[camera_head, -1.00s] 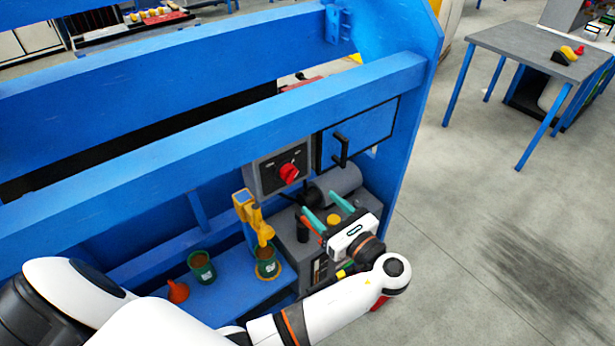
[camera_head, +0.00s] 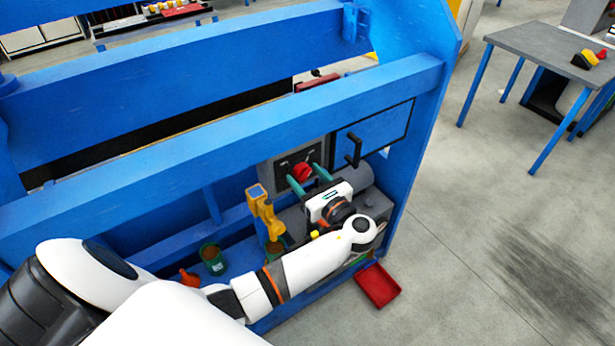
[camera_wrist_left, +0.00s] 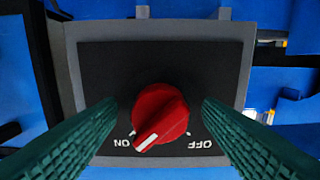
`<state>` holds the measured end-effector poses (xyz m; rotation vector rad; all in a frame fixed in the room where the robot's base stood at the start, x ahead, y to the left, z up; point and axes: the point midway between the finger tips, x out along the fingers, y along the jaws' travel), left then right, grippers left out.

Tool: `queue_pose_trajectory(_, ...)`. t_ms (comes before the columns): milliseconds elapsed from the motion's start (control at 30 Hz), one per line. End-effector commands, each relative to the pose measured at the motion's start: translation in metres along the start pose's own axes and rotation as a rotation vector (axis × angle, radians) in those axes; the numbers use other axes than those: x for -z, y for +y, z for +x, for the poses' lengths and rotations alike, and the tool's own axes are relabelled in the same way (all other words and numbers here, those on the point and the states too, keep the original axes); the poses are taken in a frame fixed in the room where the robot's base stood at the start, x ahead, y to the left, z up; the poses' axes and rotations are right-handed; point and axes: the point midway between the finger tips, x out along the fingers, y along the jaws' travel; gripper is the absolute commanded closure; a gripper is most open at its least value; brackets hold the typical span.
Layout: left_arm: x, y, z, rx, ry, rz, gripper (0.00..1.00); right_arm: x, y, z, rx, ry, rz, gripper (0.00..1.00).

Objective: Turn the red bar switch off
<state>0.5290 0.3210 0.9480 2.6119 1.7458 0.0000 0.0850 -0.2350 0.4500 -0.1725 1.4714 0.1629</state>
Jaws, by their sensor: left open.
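The red bar switch (camera_head: 302,172) sits on a dark plate in a grey box (camera_head: 278,178) on the blue panel. In the left wrist view the red bar switch (camera_wrist_left: 160,115) is a round knob with a raised bar. The white mark on the bar points toward the word ON, at lower left; OFF is at lower right. My left gripper (camera_head: 308,180) is open, with its green fingers pointing at the switch. In the left wrist view the fingers (camera_wrist_left: 160,122) stand on either side of the knob, with a gap on each side. My right gripper is not seen.
A black handle (camera_head: 353,152) on a blue door is just right of the switch box. A red tray (camera_head: 377,286) lies on the floor. A blue beam (camera_head: 225,140) runs above.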

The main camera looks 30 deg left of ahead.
Motion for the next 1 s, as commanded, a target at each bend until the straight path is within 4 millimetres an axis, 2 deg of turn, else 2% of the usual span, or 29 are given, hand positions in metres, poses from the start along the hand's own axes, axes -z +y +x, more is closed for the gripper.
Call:
queue_pose_trajectory(33,0.0000,0.0000,-0.0001,0.000,0.000,0.000,0.45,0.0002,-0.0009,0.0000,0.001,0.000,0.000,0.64)
queue_pose_trajectory(200,0.0001,0.0000,-0.0003,0.000,0.000,0.000,0.73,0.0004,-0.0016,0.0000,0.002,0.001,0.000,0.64)
queue_pose_trajectory(300,0.0001,0.0000,-0.0004,0.000,0.000,0.000,0.84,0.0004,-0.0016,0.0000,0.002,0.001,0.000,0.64)
queue_pose_trajectory(667,-0.0003,0.0000,-0.0007,0.000,0.000,-0.073,0.84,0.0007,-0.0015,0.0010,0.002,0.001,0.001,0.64)
queue_pose_trajectory(1000,-0.0018,0.0005,-0.0009,0.001,-0.002,-0.336,0.84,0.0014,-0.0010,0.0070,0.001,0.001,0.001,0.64)
